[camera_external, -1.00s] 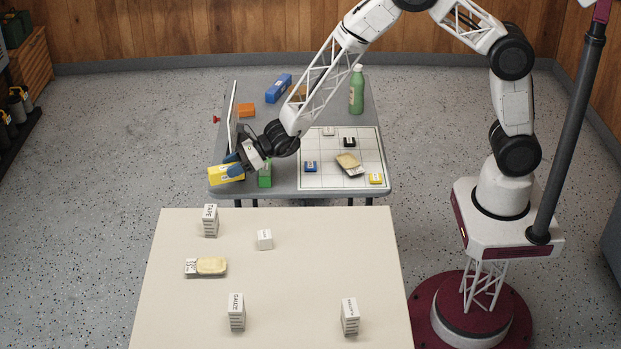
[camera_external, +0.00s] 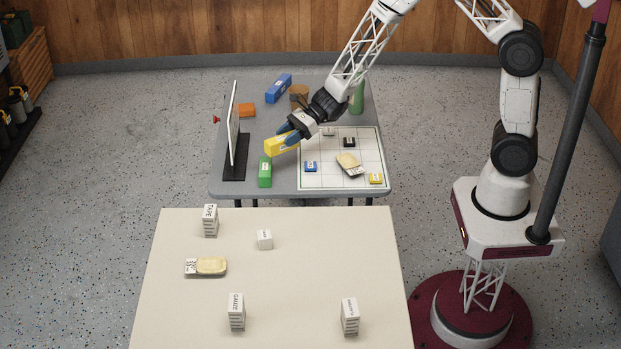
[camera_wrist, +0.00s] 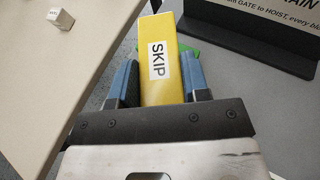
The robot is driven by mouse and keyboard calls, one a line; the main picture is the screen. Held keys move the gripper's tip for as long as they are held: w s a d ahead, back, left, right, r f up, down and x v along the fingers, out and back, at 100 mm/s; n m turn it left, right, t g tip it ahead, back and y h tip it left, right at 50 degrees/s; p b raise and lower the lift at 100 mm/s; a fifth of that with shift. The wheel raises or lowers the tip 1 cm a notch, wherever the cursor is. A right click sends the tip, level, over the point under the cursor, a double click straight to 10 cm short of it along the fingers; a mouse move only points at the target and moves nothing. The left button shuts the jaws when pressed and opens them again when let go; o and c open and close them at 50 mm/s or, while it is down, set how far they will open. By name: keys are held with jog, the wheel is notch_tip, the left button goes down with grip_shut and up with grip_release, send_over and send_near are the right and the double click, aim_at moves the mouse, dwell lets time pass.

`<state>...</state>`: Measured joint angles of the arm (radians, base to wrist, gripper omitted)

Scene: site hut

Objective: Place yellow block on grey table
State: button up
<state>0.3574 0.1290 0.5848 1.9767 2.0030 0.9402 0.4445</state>
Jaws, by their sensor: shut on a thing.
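The yellow block (camera_external: 281,145), labelled SKIP, is held between the blue fingers of my gripper (camera_external: 290,135). In the wrist view the yellow block (camera_wrist: 166,65) sits between both fingers (camera_wrist: 160,82) and points away from the palm. In the external view it appears over the grey table (camera_external: 228,187), close to the green block (camera_external: 265,172). I cannot tell exactly how high above the tabletop it is. The grey table also shows in the wrist view (camera_wrist: 262,100).
A sign board (camera_external: 233,130) stands on the grey table's left side. A white grid board (camera_external: 318,180) with small blocks lies at right. A cream table (camera_external: 290,275) is in front.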

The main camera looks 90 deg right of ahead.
jog(key=s+d+f, duration=0.1)
jog(key=s, duration=0.9)
jog(key=s+d+f+n+g+y, duration=0.1)
jog(key=s, duration=0.9)
jog(key=s+d+f+n+y, duration=0.1)
jog(key=s, duration=0.9)
jog(key=shift+s+d+f+g, duration=0.1)
jog(key=shift+d+f+g, duration=0.05)
jog(key=shift+f+g, duration=0.15)
jog(key=shift+s+a+n, duration=0.2)
jog(key=shift+s+n, duration=0.1)
jog(key=shift+s, duration=0.3)
jog(key=w+d, duration=0.2)
jog(key=w, duration=0.3)
jog(key=w+d+f, duration=0.1)
jog(key=w, duration=0.4)
jog(key=w+d, duration=0.2)
jog(key=w, duration=0.3)
jog(key=shift+d+f, duration=0.15)
jog(key=shift+d, duration=0.2)
jog(key=shift+f, duration=0.15)
jog(key=shift+f, duration=1.65)
jog(key=shift+f, duration=0.15)
